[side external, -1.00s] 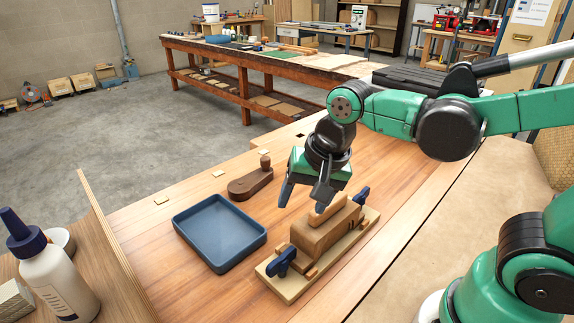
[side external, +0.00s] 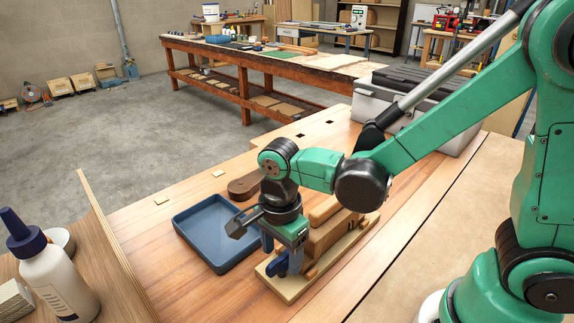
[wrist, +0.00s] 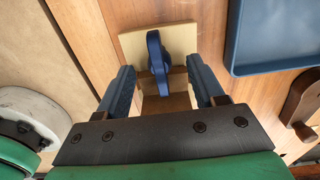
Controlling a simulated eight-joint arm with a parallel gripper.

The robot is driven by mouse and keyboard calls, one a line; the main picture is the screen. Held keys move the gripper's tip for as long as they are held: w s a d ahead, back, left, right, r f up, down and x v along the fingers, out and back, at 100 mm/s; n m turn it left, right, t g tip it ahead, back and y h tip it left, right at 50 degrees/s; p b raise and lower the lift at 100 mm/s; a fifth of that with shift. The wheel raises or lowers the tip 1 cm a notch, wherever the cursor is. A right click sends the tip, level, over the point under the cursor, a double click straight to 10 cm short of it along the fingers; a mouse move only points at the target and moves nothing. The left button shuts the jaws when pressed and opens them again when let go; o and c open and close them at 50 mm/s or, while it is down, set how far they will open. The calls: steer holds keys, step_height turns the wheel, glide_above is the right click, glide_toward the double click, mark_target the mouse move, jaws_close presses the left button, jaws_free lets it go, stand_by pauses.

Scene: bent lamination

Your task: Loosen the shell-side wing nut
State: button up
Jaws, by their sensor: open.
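A blue wing nut (wrist: 158,55) stands at the near-left end of a pale baseboard (side external: 290,288). It also shows in the side external view (side external: 279,266), partly covered by my gripper. A brown wooden form with a strip on top (side external: 325,212) sits on the board behind it. My gripper (side external: 275,248) is open and points down over that end of the board. In the wrist view its two fingers (wrist: 160,78) stand on either side of the wing nut, with gaps visible. The wing nut at the far end is hidden behind my arm.
A blue tray (side external: 190,240) lies close left of my gripper, empty where visible. A brown wooden tool (side external: 243,187) lies behind the tray, partly covered. A white bottle with a dark blue cap (side external: 60,278) stands at the far left. The bench front is clear.

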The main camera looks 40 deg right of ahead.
steer(key=shift+f, duration=0.35)
jaws_close()
